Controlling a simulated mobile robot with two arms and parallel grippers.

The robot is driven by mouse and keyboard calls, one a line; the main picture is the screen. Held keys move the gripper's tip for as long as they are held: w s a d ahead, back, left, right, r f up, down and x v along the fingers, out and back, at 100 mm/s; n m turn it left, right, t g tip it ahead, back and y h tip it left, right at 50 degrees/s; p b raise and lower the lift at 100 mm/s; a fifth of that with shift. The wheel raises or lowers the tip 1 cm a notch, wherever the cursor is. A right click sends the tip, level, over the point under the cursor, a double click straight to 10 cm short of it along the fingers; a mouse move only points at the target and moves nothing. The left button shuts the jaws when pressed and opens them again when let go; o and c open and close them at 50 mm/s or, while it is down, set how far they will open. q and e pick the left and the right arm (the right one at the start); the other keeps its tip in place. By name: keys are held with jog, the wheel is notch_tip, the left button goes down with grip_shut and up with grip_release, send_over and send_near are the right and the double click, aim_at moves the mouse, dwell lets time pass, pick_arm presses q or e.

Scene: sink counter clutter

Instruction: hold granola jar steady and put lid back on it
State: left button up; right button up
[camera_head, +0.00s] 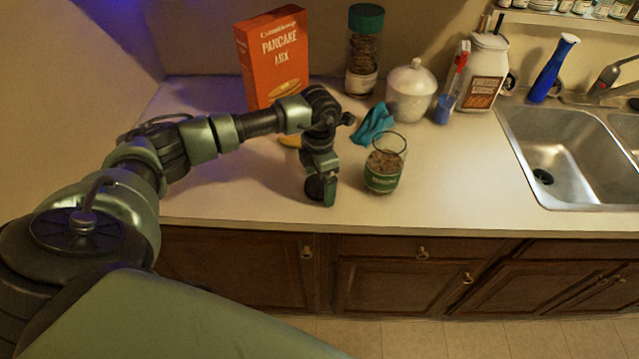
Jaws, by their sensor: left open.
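A clear glass jar with a green label (382,180) and brown, grainy contents stands upright and open on the counter; it looks like the granola jar. My left gripper (322,190) points down just left of this jar, open, empty and apart from it. A loose lid for the jar cannot be made out. Another tall jar (363,55) with brown contents stands at the back wall with a green lid on. My right gripper is not in view.
An orange pancake mix box (272,55) stands behind my left arm, with a yellow item (290,141) partly hidden near it. A teal cloth (373,123), white lidded pot (410,92) and white canister (486,75) stand behind the jar. The sink (570,150) is right; counter between is clear.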

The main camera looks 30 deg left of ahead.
aim_at(320, 184)
pick_arm(q)
jog(key=c, duration=1.4)
jog(key=shift+r, duration=0.15)
notch_tip(320, 184, up, 20)
jog(key=b, duration=0.5)
